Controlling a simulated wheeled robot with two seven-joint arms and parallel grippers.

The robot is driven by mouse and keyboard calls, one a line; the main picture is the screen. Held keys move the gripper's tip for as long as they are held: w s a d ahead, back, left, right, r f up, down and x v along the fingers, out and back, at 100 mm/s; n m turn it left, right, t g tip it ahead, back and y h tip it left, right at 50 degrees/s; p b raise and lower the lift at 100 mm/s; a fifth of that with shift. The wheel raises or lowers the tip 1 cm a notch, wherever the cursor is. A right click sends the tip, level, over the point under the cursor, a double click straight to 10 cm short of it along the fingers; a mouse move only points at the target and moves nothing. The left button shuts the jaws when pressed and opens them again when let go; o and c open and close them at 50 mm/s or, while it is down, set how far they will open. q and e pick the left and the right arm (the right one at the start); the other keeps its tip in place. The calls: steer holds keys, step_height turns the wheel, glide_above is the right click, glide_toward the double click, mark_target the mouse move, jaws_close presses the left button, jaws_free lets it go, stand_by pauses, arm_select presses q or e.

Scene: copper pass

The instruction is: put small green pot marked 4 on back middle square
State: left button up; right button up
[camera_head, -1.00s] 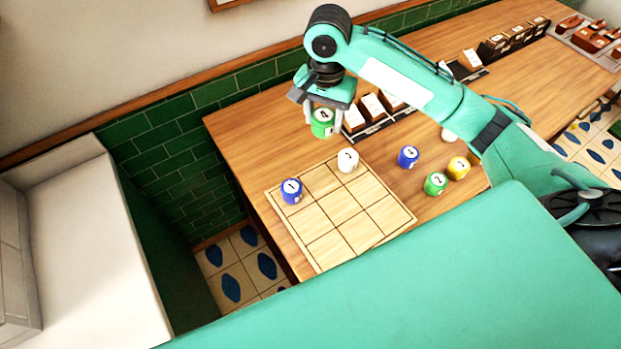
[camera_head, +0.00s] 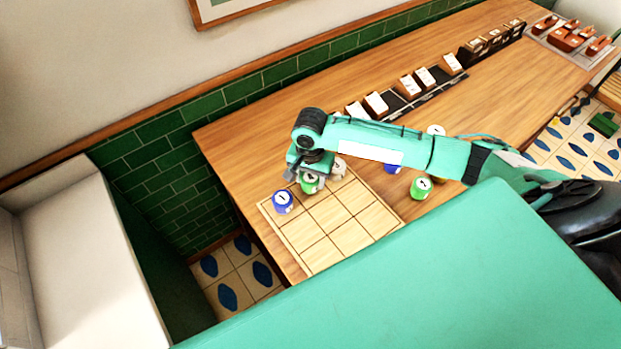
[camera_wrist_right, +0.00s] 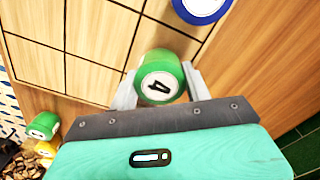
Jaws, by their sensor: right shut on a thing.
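My right gripper (camera_head: 307,180) is shut on the small green pot marked 4 (camera_head: 309,184). The pot is upright, at or just above the back middle square of the wooden grid board (camera_head: 350,238); I cannot tell if it touches. In the right wrist view, the green pot (camera_wrist_right: 160,78) sits between the two fingertips (camera_wrist_right: 158,88). A blue pot marked 1 (camera_head: 282,203) stands on the back left square. A white pot (camera_head: 339,167) is on the back right square, close beside the gripper. My left gripper is not in view.
A green pot (camera_head: 421,188) and a partly hidden blue pot (camera_head: 391,168) stand right of the board. A yellow pot (camera_wrist_right: 45,148) shows in the right wrist view. Dark holders with cards (camera_head: 400,100) line the counter behind. The board's middle and front squares are clear.

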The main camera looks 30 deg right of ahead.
mark_target(310, 177)
steer(key=shift+f, duration=0.9)
steer(key=o, duration=1.1)
steer(key=shift+f, duration=0.1)
steer(key=shift+c, duration=0.2)
step_height(310, 177, up, 11)
steer(key=b, duration=0.3)
steer(key=shift+r, duration=0.65)
steer(key=shift+f, duration=0.1)
